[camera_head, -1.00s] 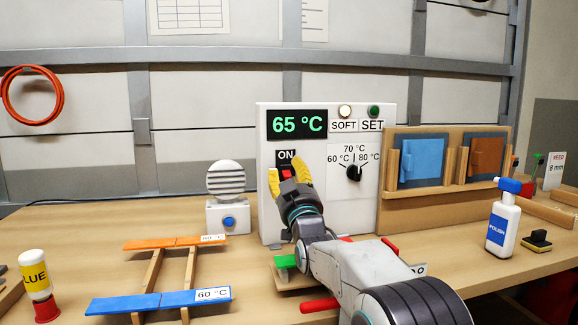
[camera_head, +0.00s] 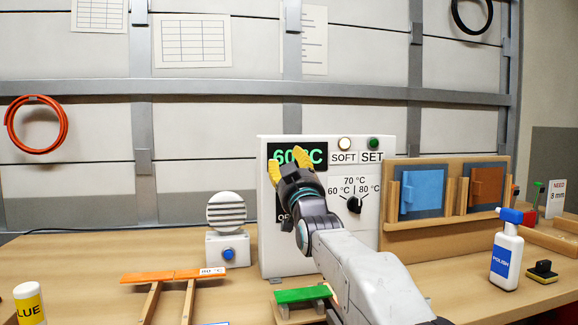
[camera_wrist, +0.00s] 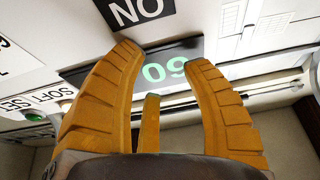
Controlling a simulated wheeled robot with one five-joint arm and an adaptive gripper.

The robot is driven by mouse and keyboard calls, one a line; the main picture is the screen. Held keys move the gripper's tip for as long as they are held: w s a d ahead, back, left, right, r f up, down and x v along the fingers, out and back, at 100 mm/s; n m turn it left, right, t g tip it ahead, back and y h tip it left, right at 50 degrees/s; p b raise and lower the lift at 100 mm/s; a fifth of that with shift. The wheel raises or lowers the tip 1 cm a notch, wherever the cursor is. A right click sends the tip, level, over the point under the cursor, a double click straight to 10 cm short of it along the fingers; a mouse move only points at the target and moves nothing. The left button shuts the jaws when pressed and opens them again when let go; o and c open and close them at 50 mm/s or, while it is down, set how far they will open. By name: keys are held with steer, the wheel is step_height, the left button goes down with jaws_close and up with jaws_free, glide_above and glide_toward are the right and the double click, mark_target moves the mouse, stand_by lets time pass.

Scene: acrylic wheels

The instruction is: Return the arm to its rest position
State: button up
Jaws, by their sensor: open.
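My gripper (camera_head: 290,155) has yellow ribbed fingers and is in front of the white control box (camera_head: 318,262). Its fingers are apart with nothing held between them, and they hide part of the green digits on the display (camera_head: 318,153), which seem to read 60 °C. The wrist view shows my gripper (camera_wrist: 165,57) with its fingers spread, the display (camera_wrist: 165,72) behind them and the ON label (camera_wrist: 136,10) upside down. The arm is stretched forward and raised. I cannot tell whether the fingers touch the box. The switch is mostly hidden.
A dial (camera_head: 353,204), a SOFT lamp (camera_head: 344,144) and a green SET button (camera_head: 373,143) are on the box. A round slatted device (camera_head: 227,211) stands left. An orange strip (camera_head: 160,276), a green strip (camera_head: 302,295) and a polish bottle (camera_head: 506,255) are nearby.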

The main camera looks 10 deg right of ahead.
steer(key=shift+s+r, duration=0.1)
stand_by(0.3)
steer(key=s+g+p, duration=0.1)
steer(key=p, duration=0.2)
steer(key=shift+s+r+g, duration=0.1)
steer(key=shift+g, duration=0.2)
steer(key=s+f+g+p, duration=0.5)
steer(key=s+p, duration=0.2)
steer(key=s, duration=0.7)
steer(key=s+f+g+p, duration=0.5)
steer(key=s+p, duration=0.3)
steer(key=s, duration=0.6)
steer(key=s+f+g+p, duration=0.5)
steer(key=s+g+p, duration=0.2)
steer(key=s, duration=0.8)
steer(key=shift+f+p, duration=0.2)
steer(key=shift+p, duration=0.25)
